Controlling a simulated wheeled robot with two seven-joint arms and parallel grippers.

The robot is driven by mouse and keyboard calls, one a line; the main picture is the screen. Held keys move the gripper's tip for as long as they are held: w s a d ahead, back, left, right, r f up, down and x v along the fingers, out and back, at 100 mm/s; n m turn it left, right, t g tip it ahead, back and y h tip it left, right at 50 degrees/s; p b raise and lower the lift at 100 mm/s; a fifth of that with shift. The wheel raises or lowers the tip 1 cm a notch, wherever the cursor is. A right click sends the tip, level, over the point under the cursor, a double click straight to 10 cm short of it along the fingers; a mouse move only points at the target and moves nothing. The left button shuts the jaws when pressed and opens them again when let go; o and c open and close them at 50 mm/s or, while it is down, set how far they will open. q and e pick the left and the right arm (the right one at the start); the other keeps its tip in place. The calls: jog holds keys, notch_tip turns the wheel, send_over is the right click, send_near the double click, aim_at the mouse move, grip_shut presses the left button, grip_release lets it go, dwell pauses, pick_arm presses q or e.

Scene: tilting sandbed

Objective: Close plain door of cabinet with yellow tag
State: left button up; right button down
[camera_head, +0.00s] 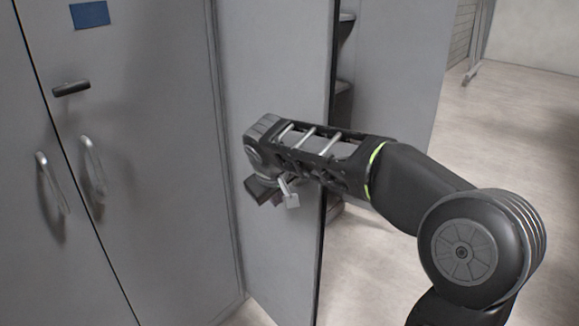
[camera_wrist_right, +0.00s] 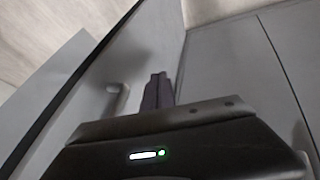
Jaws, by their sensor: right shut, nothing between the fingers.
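A plain grey door (camera_head: 285,75) stands swung open in the middle of the head view, its dark edge toward the right. My right gripper (camera_head: 263,192) is shut and empty in front of this door's face; I cannot tell whether it touches it. The right wrist view shows the closed dark fingers (camera_wrist_right: 158,92) beside a pale handle (camera_wrist_right: 119,100) on a grey door panel (camera_wrist_right: 108,75). Behind the open door, dark shelves (camera_head: 344,88) show in a narrow gap. No yellow tag is visible. My left gripper is not in view.
A grey cabinet (camera_head: 150,190) with shut doors, two curved handles and a blue tag (camera_head: 89,14) stands at left. Another open grey panel (camera_head: 397,70) stands right of the shelves. Pale floor (camera_head: 510,120) is clear at right.

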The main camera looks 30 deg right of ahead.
jog(key=s+d+r+h+p, duration=0.1)
jog(key=d+r, duration=0.1)
jog(key=r, duration=0.3)
jog(key=s+d+r+m+p, duration=0.1)
jog(key=s+d+r, duration=0.1)
jog(key=r, duration=0.4)
jog(key=shift+d+h+p, duration=0.3)
jog(key=shift+d+h, duration=0.1)
jog(key=shift+s, duration=0.1)
jog(key=x, duration=1)
jog(key=shift+a, duration=0.1)
jog(key=shift+r, duration=0.1)
